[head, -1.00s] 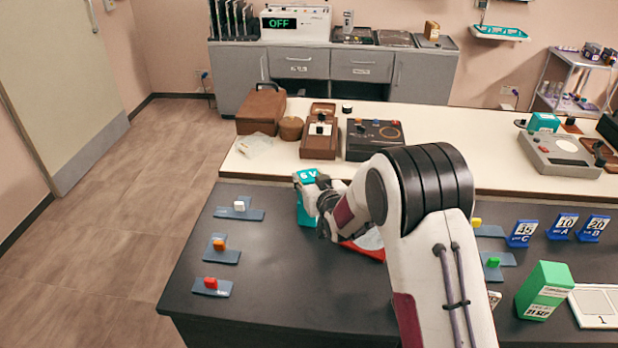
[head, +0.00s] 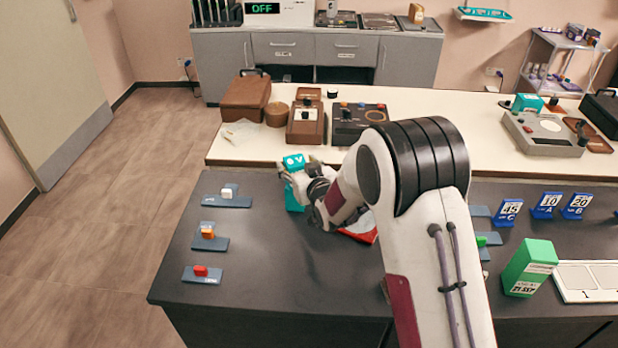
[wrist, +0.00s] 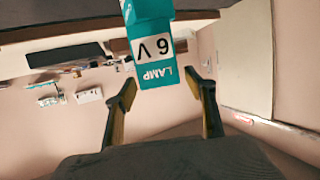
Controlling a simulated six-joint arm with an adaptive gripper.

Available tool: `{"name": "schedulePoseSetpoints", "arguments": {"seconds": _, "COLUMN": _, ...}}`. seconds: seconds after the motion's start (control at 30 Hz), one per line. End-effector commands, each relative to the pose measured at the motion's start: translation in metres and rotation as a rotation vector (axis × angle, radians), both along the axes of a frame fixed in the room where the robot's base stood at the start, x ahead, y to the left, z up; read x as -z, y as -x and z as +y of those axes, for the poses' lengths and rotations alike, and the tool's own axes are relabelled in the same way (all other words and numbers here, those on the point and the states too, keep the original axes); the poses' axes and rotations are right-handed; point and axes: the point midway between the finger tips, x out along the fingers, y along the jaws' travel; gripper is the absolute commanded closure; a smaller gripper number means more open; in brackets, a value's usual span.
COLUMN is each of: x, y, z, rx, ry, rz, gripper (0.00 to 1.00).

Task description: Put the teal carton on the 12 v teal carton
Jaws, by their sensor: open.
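A teal carton (head: 294,190) marked 6 V stands upright near the back left of the dark table. In the wrist view the carton (wrist: 152,50) appears upside down with the words "LAMP" and "6 V". My gripper (head: 290,174) is open at the carton's upper part, with a finger to each side of it in the wrist view (wrist: 162,84). I cannot tell whether the fingers touch it. Another teal box (head: 527,102) is on the cream counter at the right; its marking is not readable.
A red-edged item (head: 362,234) is partly hidden behind my arm. Small blue stands with white, orange (head: 208,233) and red blocks line the table's left side. A green carton (head: 529,267) and blue number signs (head: 547,205) stand at the right. The left-middle table is clear.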

Motion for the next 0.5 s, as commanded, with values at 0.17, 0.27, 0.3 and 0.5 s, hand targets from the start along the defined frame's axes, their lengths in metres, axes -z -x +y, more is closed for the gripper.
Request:
{"name": "schedulePoseSetpoints", "arguments": {"seconds": 0.17, "x": -0.007, "y": 0.016, "z": -0.007, "rx": 0.0, "ry": 0.0, "rz": -0.001, "gripper": 0.45}}
{"name": "schedulePoseSetpoints", "arguments": {"seconds": 0.27, "x": -0.009, "y": 0.026, "z": -0.011, "rx": 0.0, "ry": 0.0, "rz": 0.0, "gripper": 0.45}}
{"name": "schedulePoseSetpoints", "arguments": {"seconds": 0.3, "x": -0.011, "y": 0.03, "z": -0.013, "rx": 0.0, "ry": 0.0, "rz": -0.001, "gripper": 0.45}}
{"name": "schedulePoseSetpoints", "arguments": {"seconds": 0.5, "x": -0.017, "y": 0.048, "z": -0.021, "rx": 0.0, "ry": 0.0, "rz": -0.001, "gripper": 0.45}}
